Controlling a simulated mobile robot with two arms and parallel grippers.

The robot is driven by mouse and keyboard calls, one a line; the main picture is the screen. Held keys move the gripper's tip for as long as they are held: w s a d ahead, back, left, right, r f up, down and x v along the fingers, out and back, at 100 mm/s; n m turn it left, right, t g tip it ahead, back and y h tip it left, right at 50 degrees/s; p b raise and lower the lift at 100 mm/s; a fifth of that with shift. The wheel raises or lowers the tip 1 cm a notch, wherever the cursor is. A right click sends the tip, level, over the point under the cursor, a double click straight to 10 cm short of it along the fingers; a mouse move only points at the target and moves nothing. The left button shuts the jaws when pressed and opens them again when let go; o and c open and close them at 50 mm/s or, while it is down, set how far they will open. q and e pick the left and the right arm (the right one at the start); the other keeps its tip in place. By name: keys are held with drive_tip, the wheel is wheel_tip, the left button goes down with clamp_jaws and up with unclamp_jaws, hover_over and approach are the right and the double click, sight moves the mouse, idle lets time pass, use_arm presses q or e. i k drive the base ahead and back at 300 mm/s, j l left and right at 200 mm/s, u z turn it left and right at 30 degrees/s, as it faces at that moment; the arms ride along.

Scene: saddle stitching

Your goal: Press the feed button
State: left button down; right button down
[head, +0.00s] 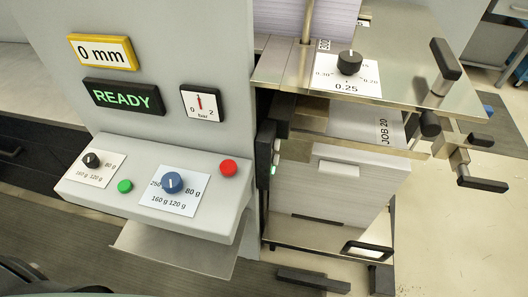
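A machine with a sloping grey control panel (130,213) stands in front of me. A round green button (125,186) sits on the panel between a black knob (92,160) and a blue knob (172,182). A round red button (228,167) sits right of the blue knob. No lettering that I can read names either button as feed. Both buttons are uncovered, and nothing touches them. Neither of my grippers shows in the head view.
Displays above the panel read "0 mm" (103,52) and "READY" (124,97), beside a bar gauge (202,104). On the right, a metal plate carries a black dial (350,62) and a protruding black handle (446,60). A paper stack (345,190) stands below. Space before the panel is clear.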

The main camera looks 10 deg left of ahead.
sight(124, 186)
drive_tip(key=u, duration=1.4)
